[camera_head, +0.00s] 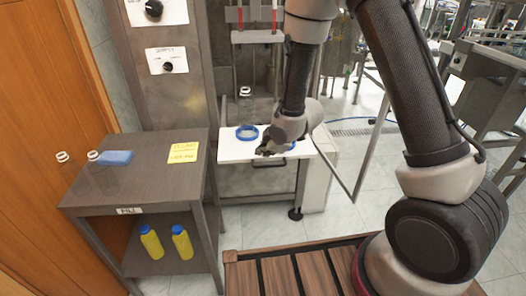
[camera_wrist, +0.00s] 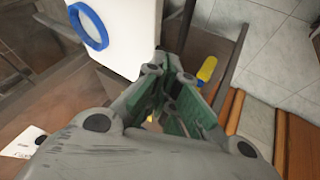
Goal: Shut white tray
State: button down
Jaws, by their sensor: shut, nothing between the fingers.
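The white tray (camera_head: 235,152) stands out from the front of the grey machine as a flat white board. A blue ring (camera_head: 247,132) lies on it, with a clear bottle (camera_head: 246,104) standing at the ring. My gripper (camera_head: 268,150) is shut and empty, at the front part of the tray, and hides some of it. I cannot tell whether it touches the tray. A second blue part shows partly behind my gripper. In the wrist view, the white tray (camera_wrist: 125,30) is at the top with the blue ring (camera_wrist: 88,27) on it, and my gripper (camera_wrist: 175,85) is beside its edge.
Wooden slats (camera_head: 290,265) are at the front.

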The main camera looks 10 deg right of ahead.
aim_at(253, 161)
jog(key=x, duration=0.7)
